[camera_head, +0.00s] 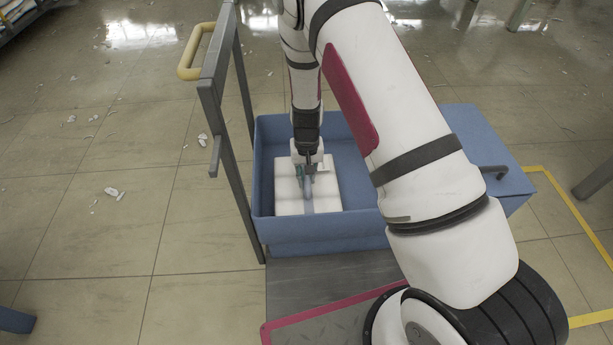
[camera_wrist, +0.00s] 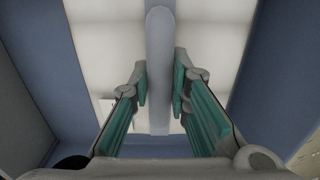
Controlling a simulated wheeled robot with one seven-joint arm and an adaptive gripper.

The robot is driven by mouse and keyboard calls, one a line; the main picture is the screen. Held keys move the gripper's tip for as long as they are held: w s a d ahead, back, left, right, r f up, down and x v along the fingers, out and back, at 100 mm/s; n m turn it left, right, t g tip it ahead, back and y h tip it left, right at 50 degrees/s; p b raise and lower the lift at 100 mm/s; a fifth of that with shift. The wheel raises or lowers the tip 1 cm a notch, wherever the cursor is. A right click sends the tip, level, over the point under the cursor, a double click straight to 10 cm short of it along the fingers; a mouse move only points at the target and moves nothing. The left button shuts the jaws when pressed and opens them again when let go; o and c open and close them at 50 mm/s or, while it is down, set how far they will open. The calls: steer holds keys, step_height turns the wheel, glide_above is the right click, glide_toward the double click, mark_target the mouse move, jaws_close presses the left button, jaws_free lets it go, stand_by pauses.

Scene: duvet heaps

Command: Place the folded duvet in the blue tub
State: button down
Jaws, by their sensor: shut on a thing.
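The folded duvet is a white, flat, squarish bundle (camera_head: 327,199) with a grey-blue band across its middle. It is inside the blue tub (camera_head: 310,237), towards the tub's left part. My gripper (camera_head: 309,176) reaches down into the tub over the duvet. In the wrist view the gripper's green-padded fingers (camera_wrist: 160,90) are closed on both sides of the raised grey band of the duvet (camera_wrist: 110,40). The tub's blue walls (camera_wrist: 268,75) show on both sides. Whether the duvet rests on the tub floor is hard to tell.
A grey frame with a yellow handle (camera_head: 190,52) rises at the tub's left side. Small white scraps (camera_head: 114,193) lie on the tiled floor. Yellow tape (camera_head: 575,212) marks the floor at right.

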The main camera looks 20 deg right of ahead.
steer(key=shift+f, duration=0.1)
steer(key=c, duration=1.5)
jaws_free()
step_height(320, 180, up, 12)
steer(key=p, duration=0.3)
steer(key=shift+r, duration=0.2)
